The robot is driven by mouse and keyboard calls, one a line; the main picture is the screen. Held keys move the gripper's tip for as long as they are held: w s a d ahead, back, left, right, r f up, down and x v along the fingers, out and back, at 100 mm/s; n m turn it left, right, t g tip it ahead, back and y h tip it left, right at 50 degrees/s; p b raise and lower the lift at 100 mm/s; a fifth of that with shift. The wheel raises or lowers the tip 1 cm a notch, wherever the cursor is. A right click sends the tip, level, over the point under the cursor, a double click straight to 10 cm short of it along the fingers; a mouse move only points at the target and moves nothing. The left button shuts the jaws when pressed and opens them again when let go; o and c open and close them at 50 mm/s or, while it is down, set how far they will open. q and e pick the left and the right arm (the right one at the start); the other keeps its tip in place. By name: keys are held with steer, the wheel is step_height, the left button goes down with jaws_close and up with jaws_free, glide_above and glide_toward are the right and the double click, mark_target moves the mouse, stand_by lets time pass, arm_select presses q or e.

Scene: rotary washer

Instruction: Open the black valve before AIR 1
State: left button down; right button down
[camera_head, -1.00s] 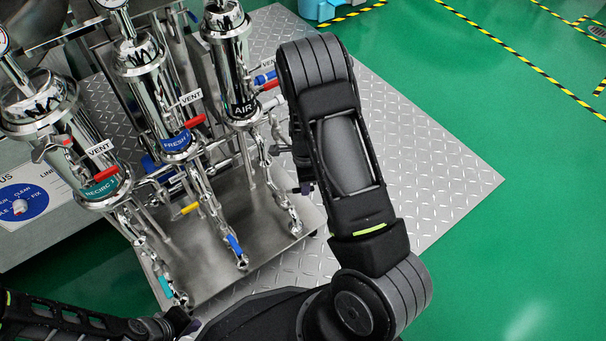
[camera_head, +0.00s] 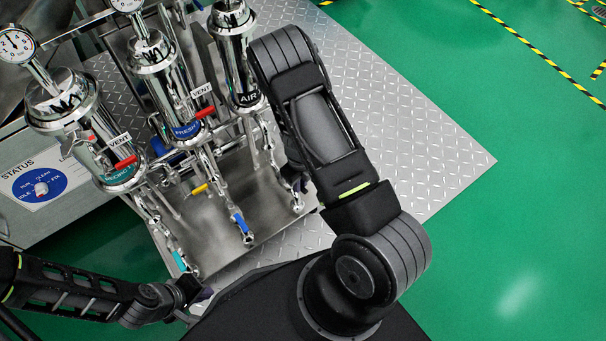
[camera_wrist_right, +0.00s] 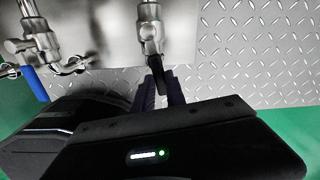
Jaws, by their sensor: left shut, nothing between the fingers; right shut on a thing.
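The AIR column (camera_head: 236,50) is a shiny steel cylinder with a black AIR label, and its pipe (camera_head: 270,150) runs down in front of it. In the right wrist view a black valve handle (camera_wrist_right: 157,76) hangs below a steel valve body (camera_wrist_right: 150,35). My right gripper (camera_wrist_right: 159,88) is shut on this handle, one finger on each side. In the head view my right arm hides most of this gripper and the handle. My left gripper (camera_head: 202,297) is shut and empty at the lower left, near the front of the steel base.
FRESH (camera_head: 160,85) and RECIRC (camera_head: 75,115) columns stand left of AIR. Valves with blue (camera_head: 239,222), yellow (camera_head: 199,189) and teal (camera_head: 179,260) handles are close by. A status panel (camera_head: 40,187) is at the left. Green floor (camera_head: 490,250) is open at the right.

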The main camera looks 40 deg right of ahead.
steer(key=shift+a+m+p, duration=0.6)
steer(key=shift+a+m, duration=0.05)
steer(key=shift+m, duration=0.45)
steer(key=c, duration=1.4)
jaws_free()
steer(key=shift+o, duration=0.2)
steer(key=shift+r, duration=0.1)
step_height(320, 180, up, 8)
steer(key=p, duration=0.3)
steer(key=shift+f, duration=0.2)
